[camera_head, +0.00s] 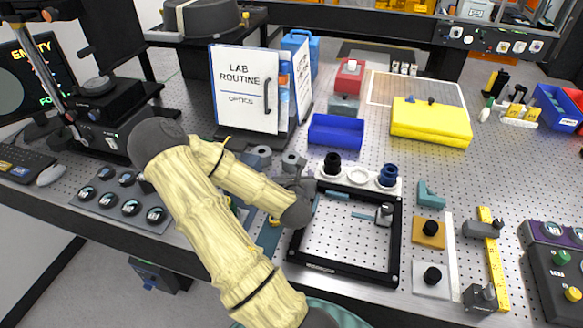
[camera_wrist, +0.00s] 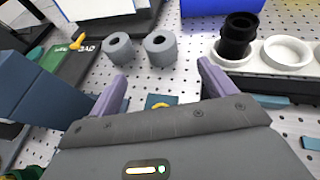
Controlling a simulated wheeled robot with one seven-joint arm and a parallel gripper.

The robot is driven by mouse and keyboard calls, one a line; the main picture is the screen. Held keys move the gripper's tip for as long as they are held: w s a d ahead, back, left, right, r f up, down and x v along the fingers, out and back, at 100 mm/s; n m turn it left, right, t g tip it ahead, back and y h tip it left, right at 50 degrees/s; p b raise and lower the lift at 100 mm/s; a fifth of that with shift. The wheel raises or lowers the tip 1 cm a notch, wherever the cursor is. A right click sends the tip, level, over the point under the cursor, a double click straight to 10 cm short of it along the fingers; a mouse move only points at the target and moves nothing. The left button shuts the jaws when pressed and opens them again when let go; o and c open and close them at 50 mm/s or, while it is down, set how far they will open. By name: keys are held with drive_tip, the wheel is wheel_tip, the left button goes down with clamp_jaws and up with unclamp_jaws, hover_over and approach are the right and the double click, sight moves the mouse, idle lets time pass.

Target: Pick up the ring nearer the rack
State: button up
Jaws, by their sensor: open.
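Two grey rings with dark round holes stand side by side on the perforated table. The left ring (camera_wrist: 117,47) and the right ring (camera_wrist: 158,47) are in the upper middle of the wrist view. In the head view the left ring (camera_head: 263,153) and right ring (camera_head: 293,161) are in front of the binder. The white rack (camera_wrist: 283,73) is to their right, so the right ring is nearer it. My gripper (camera_wrist: 162,84) is open and empty, its fingers short of both rings. The rack also shows in the head view (camera_head: 345,182).
The rack holds a black piece (camera_head: 332,163) and a blue piece (camera_head: 388,175). A black frame (camera_head: 345,272) lies right of my gripper. A blue bin (camera_head: 336,131) and a lab binder (camera_head: 245,90) stand behind the rings. A dark pad (camera_wrist: 62,75) lies at left.

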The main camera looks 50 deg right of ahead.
drive_tip(key=p, duration=0.3)
approach(291, 157)
drive_tip(key=shift+w+d+f, duration=0.15)
drive_tip(key=shift+w+d, duration=0.4)
drive_tip(key=shift+d, duration=0.15)
drive_tip(key=shift+w+d+f, duration=0.15)
drive_tip(key=shift+w+f, duration=0.05)
drive_tip(key=shift+p+x, duration=0.75)
drive_tip(key=shift+x, duration=1.85)
drive_tip(key=shift+f, duration=0.1)
drive_tip(key=shift+c, duration=0.2)
drive_tip(key=c, duration=1)
